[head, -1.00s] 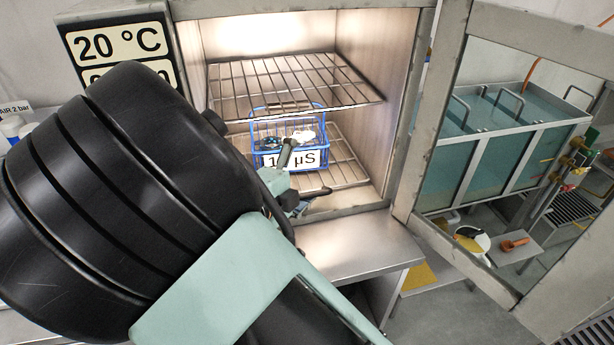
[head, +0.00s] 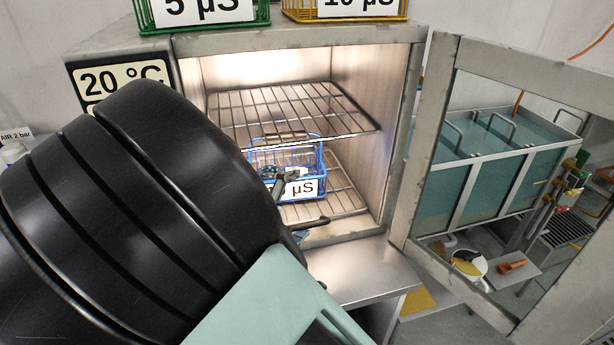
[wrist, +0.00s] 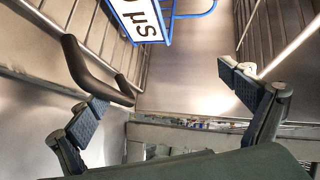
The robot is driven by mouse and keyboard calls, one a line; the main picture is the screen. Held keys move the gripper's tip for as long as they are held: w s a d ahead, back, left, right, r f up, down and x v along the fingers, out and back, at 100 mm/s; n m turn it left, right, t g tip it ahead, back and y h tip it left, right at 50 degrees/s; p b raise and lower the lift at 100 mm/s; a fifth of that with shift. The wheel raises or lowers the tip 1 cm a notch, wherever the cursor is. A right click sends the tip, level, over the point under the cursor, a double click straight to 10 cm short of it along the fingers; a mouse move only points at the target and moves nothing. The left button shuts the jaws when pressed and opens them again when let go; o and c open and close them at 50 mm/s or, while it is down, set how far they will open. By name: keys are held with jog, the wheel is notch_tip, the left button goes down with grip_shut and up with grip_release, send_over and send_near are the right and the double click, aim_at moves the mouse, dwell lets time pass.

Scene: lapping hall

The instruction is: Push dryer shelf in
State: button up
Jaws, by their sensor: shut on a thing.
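The dryer (head: 408,130) stands open and lit. Its lower wire shelf (head: 346,198) lies inside the chamber and carries a blue basket (head: 318,165) with a partly hidden µS label. A dark handle (head: 308,223) shows at the shelf's front; it also shows in the wrist view (wrist: 88,68). My gripper (wrist: 165,100) is inside the dryer, at the shelf's front. Its left finger overlaps one end of the handle, and its right finger stands well apart on the other side. The exact contact is unclear. My arm hides much of the gripper in the head view.
An upper wire shelf (head: 285,108) sits above the basket. The dryer door (head: 432,160) is swung open to the right. Green (head: 205,28) and yellow (head: 345,18) baskets stand on top. Blue-green tanks (head: 490,180) are beyond the door. A metal ledge (head: 365,272) lies below the opening.

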jog(key=shift+s+a+r+p, duration=0.15)
jog(key=shift+s+a+r, duration=0.1)
jog(key=shift+a+r, duration=0.25)
jog(key=shift+s+a+r+p, duration=0.15)
jog(key=shift+s+a+r, duration=0.1)
jog(key=shift+a+r, duration=0.2)
jog(key=shift+c, duration=0.4)
jog(key=shift+v, duration=0.9)
jog(key=c, duration=1.3)
jog(key=shift+o, duration=0.2)
jog(key=s+a+p, duration=0.2)
jog(key=s, duration=0.4)
jog(key=shift+a, duration=0.3)
jog(key=shift+s+r, duration=0.1)
